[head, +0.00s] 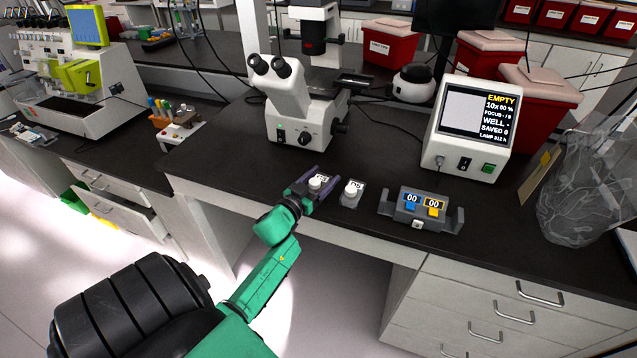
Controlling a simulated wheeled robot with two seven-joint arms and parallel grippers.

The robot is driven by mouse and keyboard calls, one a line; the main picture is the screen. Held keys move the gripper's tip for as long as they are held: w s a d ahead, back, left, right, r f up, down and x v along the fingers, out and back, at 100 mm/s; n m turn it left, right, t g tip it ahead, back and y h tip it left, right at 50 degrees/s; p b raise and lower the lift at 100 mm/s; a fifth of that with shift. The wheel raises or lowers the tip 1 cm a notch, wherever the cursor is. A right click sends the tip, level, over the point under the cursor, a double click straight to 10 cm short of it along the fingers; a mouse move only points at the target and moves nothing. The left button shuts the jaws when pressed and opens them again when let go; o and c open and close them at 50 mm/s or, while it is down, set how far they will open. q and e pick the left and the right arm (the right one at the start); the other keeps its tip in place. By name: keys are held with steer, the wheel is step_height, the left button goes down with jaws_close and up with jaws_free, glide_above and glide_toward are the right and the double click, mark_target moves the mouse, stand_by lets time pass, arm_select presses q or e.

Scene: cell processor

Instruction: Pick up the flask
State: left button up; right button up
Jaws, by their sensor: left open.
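Two small flasks with white caps sit near the front edge of the black bench. The left flask (316,184) is between the fingers of my left gripper (322,178), which is open around it. I cannot tell whether either finger touches it, and the gripper hides part of its body. The right flask (352,190) stands free just to the right of the gripper. My right gripper is not in view.
A grey holder with two "00" displays (420,208) is to the right. A microscope (300,105) stands behind the flasks. A monitor unit reading "EMPTY" (471,130), red bins (535,110) and a clear bag (585,190) are at the right. Drawers (490,310) are below the bench.

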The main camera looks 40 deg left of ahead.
arm_select(q)
steer(key=shift+s, duration=0.1)
jaws_close()
step_height(320, 180, up, 20)
steer(key=p, duration=0.1)
steer(key=shift+p, duration=0.35)
steer(key=c, duration=0.9)
jaws_free()
jaws_close()
step_height(320, 180, up, 10)
steer(key=p, duration=1.1)
glide_above(322, 181)
steer(key=shift+r, duration=2.55)
